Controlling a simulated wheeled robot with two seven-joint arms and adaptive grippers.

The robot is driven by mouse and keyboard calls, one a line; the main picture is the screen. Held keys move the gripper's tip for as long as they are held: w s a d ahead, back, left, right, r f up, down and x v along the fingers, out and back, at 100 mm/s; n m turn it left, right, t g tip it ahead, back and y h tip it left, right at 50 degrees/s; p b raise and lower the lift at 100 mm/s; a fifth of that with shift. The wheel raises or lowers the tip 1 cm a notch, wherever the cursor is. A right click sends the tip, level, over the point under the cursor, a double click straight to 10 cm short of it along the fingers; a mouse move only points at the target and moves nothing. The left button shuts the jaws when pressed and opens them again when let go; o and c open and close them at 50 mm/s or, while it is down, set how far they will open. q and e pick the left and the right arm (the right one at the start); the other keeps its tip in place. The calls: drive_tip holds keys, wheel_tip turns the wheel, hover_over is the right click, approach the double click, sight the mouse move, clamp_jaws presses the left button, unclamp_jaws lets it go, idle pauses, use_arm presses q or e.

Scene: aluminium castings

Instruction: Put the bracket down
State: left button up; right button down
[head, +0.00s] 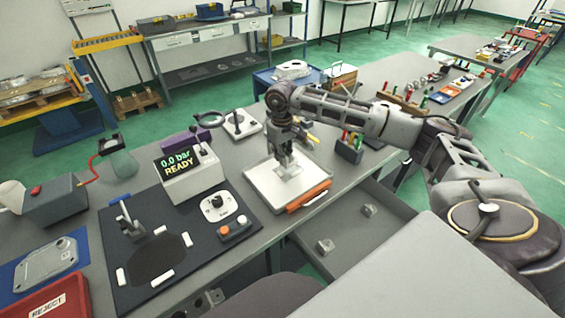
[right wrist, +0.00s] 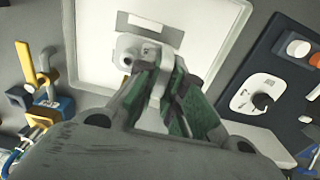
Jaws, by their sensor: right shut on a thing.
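My right gripper (head: 285,154) is above the white tray (head: 262,187) on the bench, pointing down. It is shut on a light grey metal bracket (head: 290,171). In the right wrist view the green-padded fingers (right wrist: 163,88) grip the bracket (right wrist: 128,46), which has a round boss and a flat plate. The white tray (right wrist: 88,62) fills the background behind it. The bracket is within the tray's outline; I cannot tell whether it touches the surface. The fingers hide part of the bracket. My left gripper is not in view.
A display box (head: 192,176) reading "0.0 bar READY" and a dark fixture mat (head: 150,215) are to the left. A magnifier stand (head: 238,124) is behind. A holder of coloured-handled tools (head: 349,150) is to the right.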

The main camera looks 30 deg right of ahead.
drive_tip(key=shift+f+p, duration=0.45)
drive_tip(key=shift+f, duration=1.3)
drive_tip(key=shift+f, duration=0.15)
drive_tip(key=c, duration=1.8)
unclamp_jaws()
